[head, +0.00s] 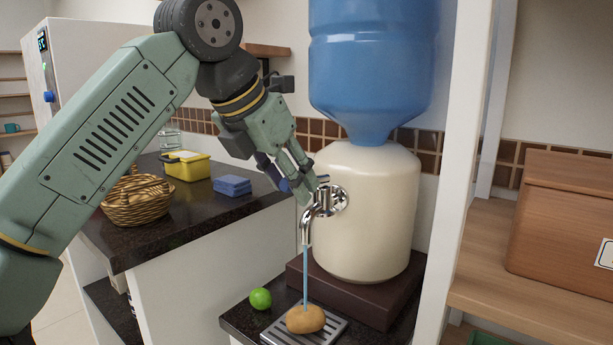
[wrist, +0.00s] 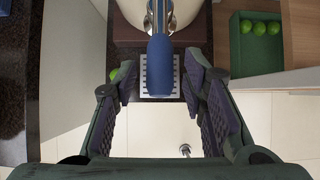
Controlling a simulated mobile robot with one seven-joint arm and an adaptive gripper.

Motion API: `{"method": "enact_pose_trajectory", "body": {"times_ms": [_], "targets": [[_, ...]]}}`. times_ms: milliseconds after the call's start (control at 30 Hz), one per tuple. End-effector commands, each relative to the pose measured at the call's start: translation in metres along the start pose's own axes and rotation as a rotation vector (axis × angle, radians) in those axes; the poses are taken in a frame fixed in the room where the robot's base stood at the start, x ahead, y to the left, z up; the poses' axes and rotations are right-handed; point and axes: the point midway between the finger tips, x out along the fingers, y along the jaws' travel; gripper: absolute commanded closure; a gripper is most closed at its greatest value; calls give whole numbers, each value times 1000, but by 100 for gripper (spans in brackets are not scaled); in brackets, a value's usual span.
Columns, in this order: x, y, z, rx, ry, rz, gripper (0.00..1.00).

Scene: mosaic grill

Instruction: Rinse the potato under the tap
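The brown potato (head: 305,319) lies on the slotted metal drip tray (head: 335,329) below the chrome tap (head: 313,222). A thin blue stream of water (head: 305,275) runs from the spout down onto the potato. My gripper (head: 308,180) is at the tap's upper part, above and left of the spout. In the wrist view its fingers (wrist: 160,82) are spread apart with a blue handle (wrist: 160,68) between them, and I see gaps on both sides. The potato is hidden in the wrist view, where the drip tray (wrist: 146,91) shows partly behind the handle.
A green lime (head: 260,298) sits left of the tray. The tap is on a cream dispenser (head: 365,215) under a blue water bottle (head: 370,70). A wicker basket (head: 135,205), yellow box (head: 187,167) and blue sponges (head: 232,186) stand on the left counter. A green crate (wrist: 238,60) holds several limes.

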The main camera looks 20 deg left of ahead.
Motion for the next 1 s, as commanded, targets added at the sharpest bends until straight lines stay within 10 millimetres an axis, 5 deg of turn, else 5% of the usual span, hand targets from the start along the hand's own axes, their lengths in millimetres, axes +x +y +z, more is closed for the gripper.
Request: {"method": "enact_pose_trajectory", "body": {"times_ms": [500, 1000], "targets": [[0, 0, 0, 0, 0, 0, 97], [13, 0, -10, 0, 3, 0, 97]]}}
